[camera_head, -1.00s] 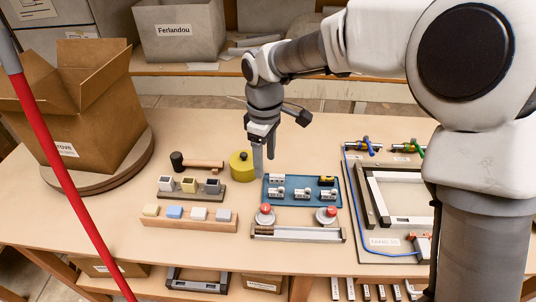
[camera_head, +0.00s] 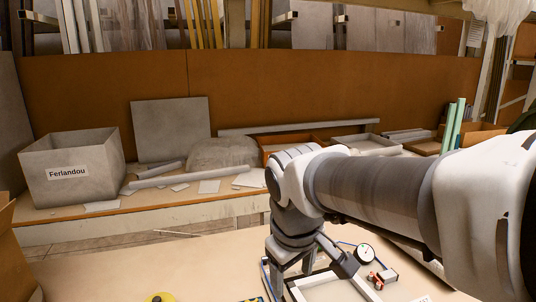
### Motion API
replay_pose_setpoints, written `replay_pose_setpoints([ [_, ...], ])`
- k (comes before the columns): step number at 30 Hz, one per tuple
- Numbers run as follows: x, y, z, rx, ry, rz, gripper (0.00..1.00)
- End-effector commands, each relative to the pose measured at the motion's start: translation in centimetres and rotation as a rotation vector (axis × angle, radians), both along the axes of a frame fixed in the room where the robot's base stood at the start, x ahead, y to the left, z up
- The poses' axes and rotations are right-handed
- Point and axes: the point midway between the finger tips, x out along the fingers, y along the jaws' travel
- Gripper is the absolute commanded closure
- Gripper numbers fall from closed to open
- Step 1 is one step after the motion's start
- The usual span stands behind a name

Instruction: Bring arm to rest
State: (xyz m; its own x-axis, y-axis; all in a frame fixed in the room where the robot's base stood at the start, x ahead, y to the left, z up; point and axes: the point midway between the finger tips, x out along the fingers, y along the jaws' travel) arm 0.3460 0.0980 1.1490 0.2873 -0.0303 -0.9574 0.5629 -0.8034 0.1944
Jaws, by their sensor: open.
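My arm reaches in from the right in the head view, and its wrist points down over the right part of the workbench (camera_head: 130,262). My gripper (camera_head: 290,284) is at the lower edge of the view, its lower end close to the pale frame (camera_head: 335,286) of the fixture. I cannot see whether the fingertips touch anything. The jaws are open, with nothing visible in them. The blue tray shows only as a sliver at the bottom edge, and most of the bench top is cut off below.
A dial gauge (camera_head: 364,252) and a red-handled clamp (camera_head: 383,277) stand right of my wrist. The yellow round piece (camera_head: 160,297) is at the bottom edge. Behind is a shelf with a grey bin labelled Ferlandou (camera_head: 75,169) and an orange-brown tray (camera_head: 290,146). The bench's left middle is clear.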

Motion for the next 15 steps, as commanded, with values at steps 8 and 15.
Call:
replay_pose_setpoints([
  [8, -5.8, -6.8, 2.1, 0.138, -0.123, -0.348, 0.33],
  [15, -9.2, -9.4, 1.9, 0.246, -0.190, -0.540, 0.33],
])
